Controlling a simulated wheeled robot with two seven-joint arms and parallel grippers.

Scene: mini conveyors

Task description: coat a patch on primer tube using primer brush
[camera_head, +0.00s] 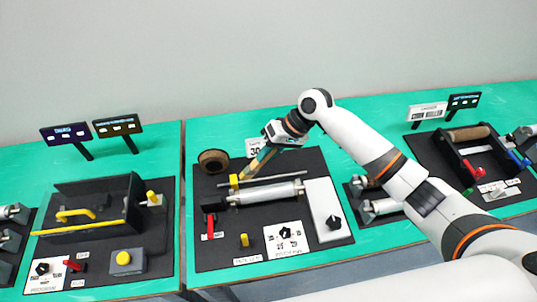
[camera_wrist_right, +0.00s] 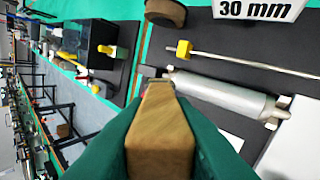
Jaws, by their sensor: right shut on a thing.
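The primer brush has a wooden handle; in the wrist view (camera_wrist_right: 160,128) it lies between the green fingers of my right gripper, which is shut on it. In the head view the right gripper (camera_head: 265,152) is over the back of the middle black panel, with the brush (camera_head: 254,165) slanting down to the left. The primer tube, apparently the silver cylinder (camera_head: 265,193), lies horizontally on that panel; it also shows in the wrist view (camera_wrist_right: 222,95). The brush tip appears near the tube's left end; whether it touches cannot be told. My left gripper is out of view.
A brown round cup (camera_head: 213,160) stands behind the tube's left end. A thin rod (camera_head: 275,179) with a yellow block runs behind the tube. A white box (camera_head: 326,208) with a black knob sits at right. Other stations stand left and right.

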